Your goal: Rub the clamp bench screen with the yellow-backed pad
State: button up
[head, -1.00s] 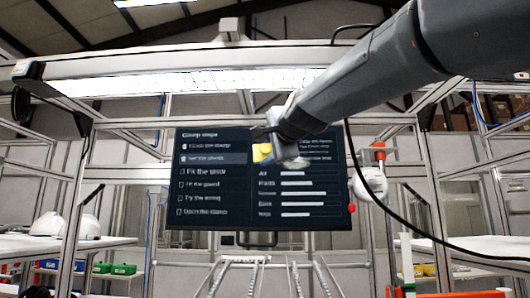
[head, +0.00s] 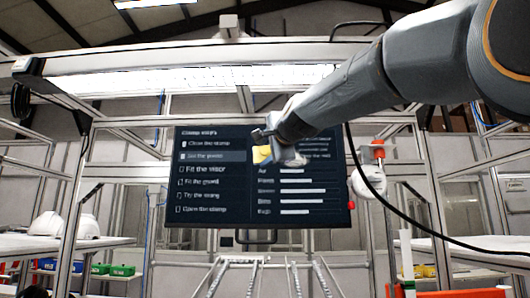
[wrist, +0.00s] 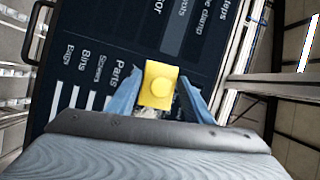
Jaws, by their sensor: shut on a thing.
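The clamp bench screen (head: 210,195) is a dark panel with white text and bars, hanging upright in the middle of the head view. It also fills much of the wrist view (wrist: 100,40). My gripper (head: 268,148) is in front of the screen's upper middle. The pad also shows as a small yellow patch in the head view (head: 261,155). Its rubbing face is hidden, and I cannot tell whether it touches the screen.
An aluminium frame with a bright light bar (head: 190,80) surrounds the screen. White helmet shells (head: 50,226) sit on the left bench. A black cable (head: 385,205) hangs right of the screen, near a round white part (head: 370,182). Rails (head: 250,275) run below.

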jog(key=shift+w, duration=0.9)
dwell(0.3)
jog(key=shift+d, duration=0.1)
jog(key=shift+s+d+b, duration=0.2)
jog(key=shift+d+b, duration=1.55)
jog(key=shift+d, duration=0.05)
